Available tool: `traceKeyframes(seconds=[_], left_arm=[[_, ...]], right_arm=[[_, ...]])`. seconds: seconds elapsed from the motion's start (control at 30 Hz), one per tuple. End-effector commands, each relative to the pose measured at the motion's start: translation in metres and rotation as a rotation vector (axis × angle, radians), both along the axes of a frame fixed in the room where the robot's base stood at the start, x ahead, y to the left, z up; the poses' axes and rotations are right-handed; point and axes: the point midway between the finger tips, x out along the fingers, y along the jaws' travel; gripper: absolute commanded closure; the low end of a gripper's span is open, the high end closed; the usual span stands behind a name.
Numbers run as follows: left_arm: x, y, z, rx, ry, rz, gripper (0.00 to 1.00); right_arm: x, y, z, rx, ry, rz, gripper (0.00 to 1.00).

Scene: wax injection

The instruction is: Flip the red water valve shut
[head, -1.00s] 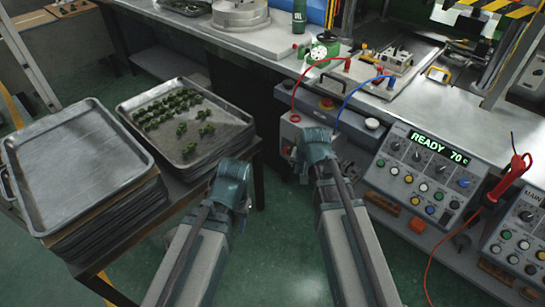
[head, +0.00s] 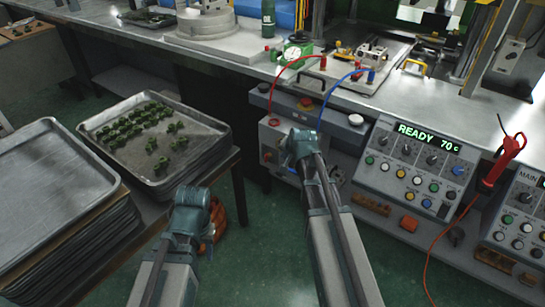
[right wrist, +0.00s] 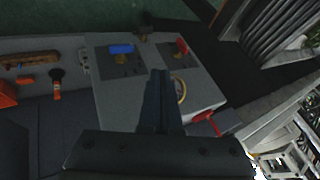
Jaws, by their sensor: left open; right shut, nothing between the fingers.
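The red valve handle (right wrist: 182,46) shows on a dark plate on the grey box (right wrist: 110,90) in the right wrist view, with a brass-coloured part beneath it. A blue handle (right wrist: 121,49) sits on a like plate beside it. My right gripper (right wrist: 160,75) is shut and empty in front of the box, its tips between the two plates and apart from the red handle as far as I can tell. In the head view my right gripper (head: 302,148) covers part of the box (head: 275,138). My left gripper (head: 190,205) is open, low beside the tray table; its fingers are mostly hidden.
A red hose (head: 281,80) and a blue hose (head: 335,88) run up to the bench. The control panel (head: 410,165) reading READY 70 stands right of the box. A tray of green pieces (head: 200,135) is at left. An orange-brown thing (head: 218,217) shows beside my left gripper.

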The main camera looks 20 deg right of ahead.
Motion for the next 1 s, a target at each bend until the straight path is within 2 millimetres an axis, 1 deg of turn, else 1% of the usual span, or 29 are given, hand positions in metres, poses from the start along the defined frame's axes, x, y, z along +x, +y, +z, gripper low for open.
traceKeyframes(seconds=[0.17, 0.37, 0.83, 0.87, 0.9, 1.0], left_arm=[[0.0, 0.0, -0.007, 0.0, 0.0, 0.0, 0.59], [0.0, 0.0, -0.026, 0.0, 0.0, 0.0, 0.59], [0.001, 0.002, -0.09, 0.007, -0.002, -0.002, 0.59], [0.001, 0.001, -0.082, 0.007, -0.002, -0.002, 0.59], [0.001, 0.001, -0.08, 0.007, -0.002, -0.002, 0.59], [0.001, 0.001, -0.08, 0.007, -0.002, -0.002, 0.59]], right_arm=[[0.004, 0.0, -0.007, 0.0, 0.001, 0.001, 1.0], [0.017, 0.0, -0.026, 0.0, 0.001, 0.001, 1.0], [0.065, -0.001, -0.09, -0.001, 0.001, 0.002, 1.0], [0.071, 0.005, -0.082, -0.001, 0.001, 0.004, 1.0], [0.077, 0.01, -0.08, 0.0, 0.001, 0.004, 1.0], [0.087, 0.019, -0.08, -0.002, 0.001, 0.004, 1.0]])
